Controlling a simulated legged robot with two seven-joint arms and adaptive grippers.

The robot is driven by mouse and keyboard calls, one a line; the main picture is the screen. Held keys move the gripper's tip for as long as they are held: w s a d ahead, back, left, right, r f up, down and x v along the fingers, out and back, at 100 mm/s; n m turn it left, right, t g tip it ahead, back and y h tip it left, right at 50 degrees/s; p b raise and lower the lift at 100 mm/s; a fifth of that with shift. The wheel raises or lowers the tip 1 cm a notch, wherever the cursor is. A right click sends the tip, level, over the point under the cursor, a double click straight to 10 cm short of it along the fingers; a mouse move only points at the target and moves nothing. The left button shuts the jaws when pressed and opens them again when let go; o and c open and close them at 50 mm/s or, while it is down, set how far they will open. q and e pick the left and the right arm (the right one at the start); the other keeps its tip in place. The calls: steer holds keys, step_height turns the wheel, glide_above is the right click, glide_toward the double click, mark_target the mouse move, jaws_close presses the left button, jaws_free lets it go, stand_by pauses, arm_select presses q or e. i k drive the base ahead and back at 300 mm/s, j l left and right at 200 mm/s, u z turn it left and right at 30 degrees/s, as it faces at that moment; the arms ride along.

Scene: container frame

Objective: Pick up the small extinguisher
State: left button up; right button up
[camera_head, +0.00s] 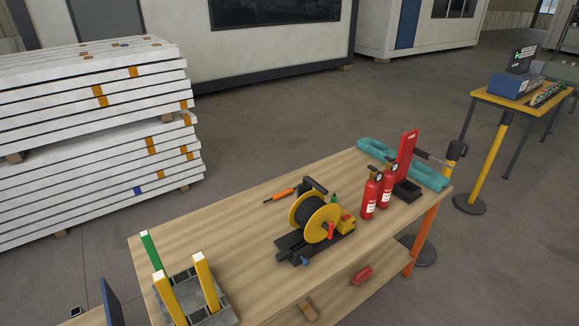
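Two red fire extinguishers with black tops and white labels stand upright side by side at the right end of the wooden table (215,230). The nearer extinguisher (370,198) is on the left. The other extinguisher (388,187) stands just behind it to the right and is partly covered by it. They look close in size, and I cannot tell for sure which is the small one. Neither of my grippers is in view.
A red upright panel on a black base (407,191) stands right of the extinguishers, before a teal piece (432,177). A yellow cable reel (316,217) is to their left. An orange-handled screwdriver (280,194) lies behind it. Yellow posts on a grey base (207,284) stand front left.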

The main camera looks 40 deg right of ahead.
mark_target(372, 186)
steer(key=z, duration=2.05)
